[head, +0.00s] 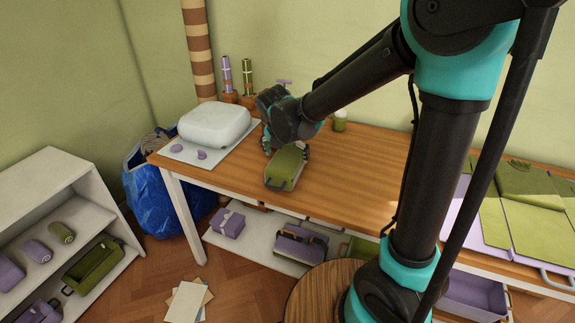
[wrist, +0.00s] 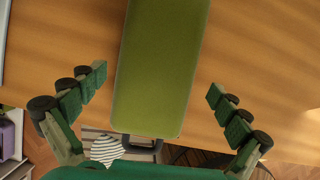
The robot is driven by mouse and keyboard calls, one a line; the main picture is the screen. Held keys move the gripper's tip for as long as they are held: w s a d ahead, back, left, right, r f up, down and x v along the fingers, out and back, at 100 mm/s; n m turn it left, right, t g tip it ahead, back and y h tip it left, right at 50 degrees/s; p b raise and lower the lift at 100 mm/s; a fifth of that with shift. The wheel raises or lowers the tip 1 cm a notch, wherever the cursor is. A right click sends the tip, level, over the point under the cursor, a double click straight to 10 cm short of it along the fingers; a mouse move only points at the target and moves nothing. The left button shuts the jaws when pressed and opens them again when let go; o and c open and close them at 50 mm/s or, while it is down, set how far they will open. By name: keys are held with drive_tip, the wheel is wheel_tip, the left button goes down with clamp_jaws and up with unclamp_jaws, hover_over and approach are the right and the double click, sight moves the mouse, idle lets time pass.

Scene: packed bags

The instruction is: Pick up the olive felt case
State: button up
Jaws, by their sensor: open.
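The olive felt case (head: 285,168) lies on the wooden table in the head view, near the table's front edge. In the wrist view the case (wrist: 160,70) is a long green block running up the middle of the picture, with a dark handle at its lower end. My gripper (wrist: 157,88) is open, with one finger on each side of the case and a gap to it on both sides. In the head view my gripper (head: 286,146) is at the case's far end; the arm partly hides that area.
A white rounded case (head: 214,122) sits on a pale mat at the table's left end with two purple pieces. Purple and olive rolls stand behind. The wooden table (head: 365,165) is clear right of the case. A shelf (head: 50,180) and blue bag (head: 150,190) are at left.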

drive_tip(key=shift+x, duration=3.1)
drive_tip(key=shift+w+a, duration=0.15)
drive_tip(key=shift+c, duration=0.5)
drive_tip(key=c, duration=1)
drive_tip(key=shift+r, duration=0.15)
